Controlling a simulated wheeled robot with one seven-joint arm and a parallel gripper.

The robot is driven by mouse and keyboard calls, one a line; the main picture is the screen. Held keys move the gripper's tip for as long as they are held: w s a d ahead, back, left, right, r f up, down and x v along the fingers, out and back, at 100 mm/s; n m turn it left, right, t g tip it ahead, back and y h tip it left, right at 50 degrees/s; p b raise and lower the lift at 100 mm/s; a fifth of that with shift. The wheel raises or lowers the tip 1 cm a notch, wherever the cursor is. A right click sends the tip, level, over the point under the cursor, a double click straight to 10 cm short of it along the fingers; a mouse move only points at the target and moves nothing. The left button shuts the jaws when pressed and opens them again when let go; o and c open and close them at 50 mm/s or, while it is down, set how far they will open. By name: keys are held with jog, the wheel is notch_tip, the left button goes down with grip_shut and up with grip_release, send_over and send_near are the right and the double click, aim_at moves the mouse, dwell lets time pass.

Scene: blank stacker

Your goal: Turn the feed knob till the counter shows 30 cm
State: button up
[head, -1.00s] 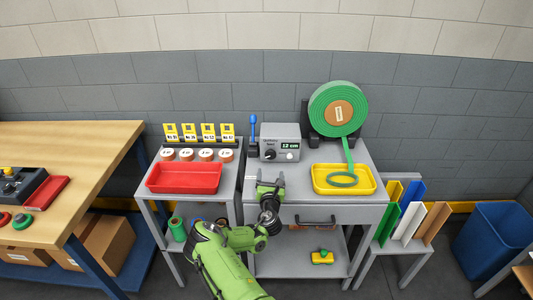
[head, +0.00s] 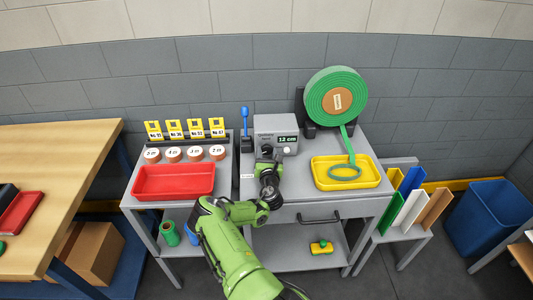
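The grey feeder box (head: 277,127) stands at the back of the grey bench, and its green counter display (head: 287,138) reads 12 cm. My gripper (head: 266,157) is up against the left part of the box's front, where a dark knob showed earlier. That knob is now hidden behind my gripper, and I cannot tell whether the fingers touch or grip it. A small white round part (head: 287,151) shows on the front, right of my gripper. A green band roll (head: 336,95) stands right of the box, its band hanging into the yellow tray (head: 374,172).
A blue-handled lever (head: 245,121) stands close left of the box. A red tray (head: 173,181), several white-topped discs (head: 195,153) and yellow number cards (head: 195,127) are on the left stand. The bench top between box and yellow tray is clear.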

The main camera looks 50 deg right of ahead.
jog(key=c, duration=0.5)
jog(key=shift+o, duration=0.2)
jog(key=shift+m, duration=0.3)
jog(key=m+b, duration=0.1)
jog(key=m, duration=0.2)
jog(key=shift+m, duration=0.3)
jog(key=m+b, duration=0.1)
jog(key=m, duration=0.3)
jog(key=shift+m+b, duration=0.3)
jog(key=shift+b, duration=0.1)
jog(key=m+b, duration=0.2)
jog(key=m, duration=0.3)
jog(key=shift+b, duration=0.35)
jog(key=m+b, duration=0.2)
jog(key=m, duration=0.3)
jog(key=shift+s+f, duration=0.1)
